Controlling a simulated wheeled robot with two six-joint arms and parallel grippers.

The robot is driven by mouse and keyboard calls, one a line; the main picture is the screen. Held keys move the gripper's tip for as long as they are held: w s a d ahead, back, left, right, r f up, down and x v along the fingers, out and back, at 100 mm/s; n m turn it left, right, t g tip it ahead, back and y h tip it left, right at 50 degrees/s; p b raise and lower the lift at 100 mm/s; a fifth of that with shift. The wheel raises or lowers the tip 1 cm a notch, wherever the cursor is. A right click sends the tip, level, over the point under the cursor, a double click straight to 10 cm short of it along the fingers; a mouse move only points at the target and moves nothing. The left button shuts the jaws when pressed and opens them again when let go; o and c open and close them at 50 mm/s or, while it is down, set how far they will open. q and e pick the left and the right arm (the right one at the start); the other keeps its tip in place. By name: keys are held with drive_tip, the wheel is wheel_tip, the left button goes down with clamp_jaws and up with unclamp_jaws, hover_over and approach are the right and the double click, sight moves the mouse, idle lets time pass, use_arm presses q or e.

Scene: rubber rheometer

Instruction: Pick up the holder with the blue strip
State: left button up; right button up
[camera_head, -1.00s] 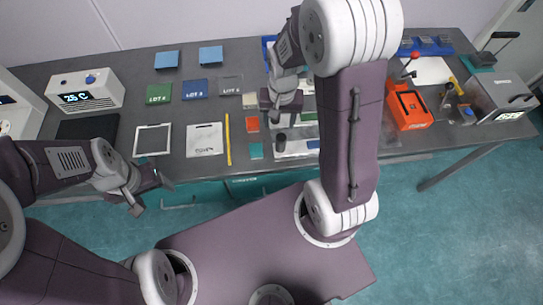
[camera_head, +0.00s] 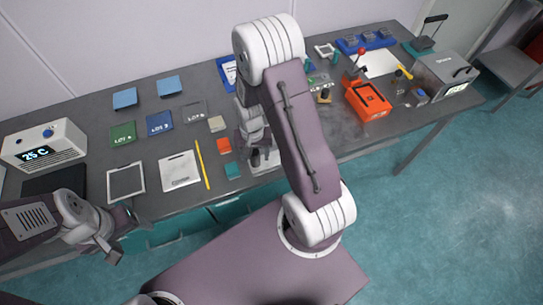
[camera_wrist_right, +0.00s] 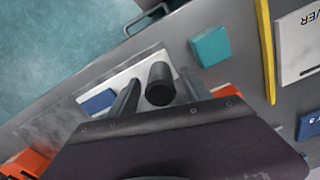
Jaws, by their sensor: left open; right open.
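In the right wrist view, a white plate-like holder (camera_wrist_right: 121,83) carries a blue strip (camera_wrist_right: 98,102) and an upright black round knob (camera_wrist_right: 160,83). My right gripper (camera_wrist_right: 157,88) is open, with a finger on either side of the knob. I cannot tell whether either finger touches it. In the head view, the right gripper (camera_head: 258,150) is low over the white holder (camera_head: 268,164) near the table's front edge, and my arm hides part of it. My left gripper (camera_head: 128,240) is open and empty, in front of the table's edge at the left.
A teal block (camera_wrist_right: 211,46) lies close beside the holder, and an orange block (camera_head: 224,146) lies behind it. A yellow stick (camera_head: 203,164) and a white plate (camera_head: 180,170) lie further left. An orange device (camera_head: 368,102) stands to the right, with bare table before it.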

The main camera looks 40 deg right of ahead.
wheel_tip(320, 180, down, 2)
drive_tip(key=shift+w+f, duration=0.1)
clamp_jaws()
